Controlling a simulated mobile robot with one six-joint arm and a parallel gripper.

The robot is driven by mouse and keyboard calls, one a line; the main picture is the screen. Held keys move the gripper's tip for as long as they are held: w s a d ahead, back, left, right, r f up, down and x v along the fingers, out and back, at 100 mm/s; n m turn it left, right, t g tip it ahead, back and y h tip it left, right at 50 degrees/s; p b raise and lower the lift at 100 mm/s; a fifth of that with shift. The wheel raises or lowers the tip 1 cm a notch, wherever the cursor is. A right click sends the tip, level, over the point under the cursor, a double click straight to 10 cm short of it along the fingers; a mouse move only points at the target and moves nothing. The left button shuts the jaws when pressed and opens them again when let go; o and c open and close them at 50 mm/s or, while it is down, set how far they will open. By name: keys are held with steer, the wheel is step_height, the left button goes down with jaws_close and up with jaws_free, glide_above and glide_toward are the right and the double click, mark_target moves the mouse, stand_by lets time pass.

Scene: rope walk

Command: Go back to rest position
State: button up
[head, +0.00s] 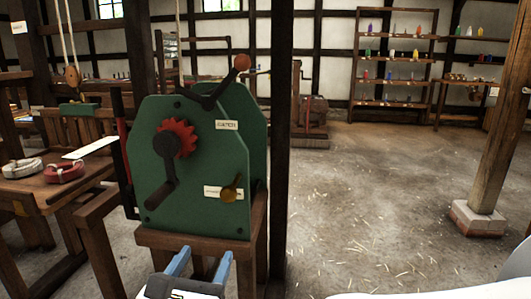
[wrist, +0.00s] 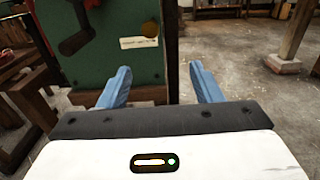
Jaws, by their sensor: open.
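My gripper (wrist: 160,88) is open and empty, its two blue fingers apart in the wrist view. In the head view my gripper (head: 200,262) shows at the bottom, low in front of a green machine (head: 205,130) on a wooden stand (head: 195,243). The machine has a red toothed wheel (head: 184,137) with a dark crank (head: 165,182), a lever with an orange-brown knob (head: 242,62) at the top, and a brass knob (head: 229,194) at the lower right. In the wrist view the machine (wrist: 105,50) is beyond the fingers, and no contact shows.
A dark post (head: 281,150) stands just right of the machine. A wooden table (head: 50,190) with red and white coils is at the left. A wooden post on a brick base (head: 477,220) stands at the right. Shelves (head: 395,60) line the back wall. The floor between is open.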

steer(key=d+r+m+g+h+p, duration=0.25)
steer(key=d+m+g+p, duration=0.45)
steer(key=d, duration=0.4)
steer(key=d+r+m+g+h+p, duration=0.25)
steer(key=d+m+g+p, duration=0.25)
steer(key=d+m+p, duration=0.45)
steer(key=s+d+r+m+g+y+p, duration=0.1)
steer(key=r+m+y+p, duration=0.3)
steer(key=m, duration=0.5)
steer(key=s+d+r+m+g+y+p, duration=0.2)
steer(key=s+d+r+m+y+p, duration=0.1)
steer(key=r+m+p, duration=0.5)
steer(key=d+p, duration=0.1)
steer(key=p, duration=0.1)
steer(key=shift+m+y+p, duration=0.3)
steer(key=shift+m+y, duration=0.05)
steer(key=shift+y, duration=0.05)
steer(key=shift+r, duration=0.1)
